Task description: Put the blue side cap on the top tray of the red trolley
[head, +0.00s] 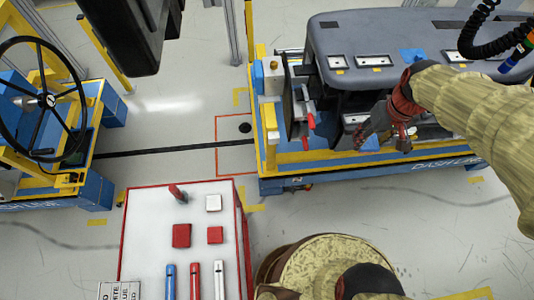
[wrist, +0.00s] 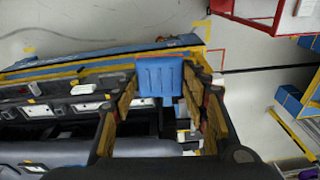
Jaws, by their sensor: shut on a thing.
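The red trolley (head: 243,235) stands at the lower middle of the head view, apart from the gripper. Its top tray (head: 150,222) is pale with a red rim.
The tray holds red and white square pieces (head: 181,236), a red-handled item (head: 178,193) and several long bars (head: 195,281). The dashboard (head: 390,28) sits on a blue and yellow stand (head: 300,180). A steering-wheel stand (head: 40,100) is at left. Grey floor (head: 185,100) lies between the stands.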

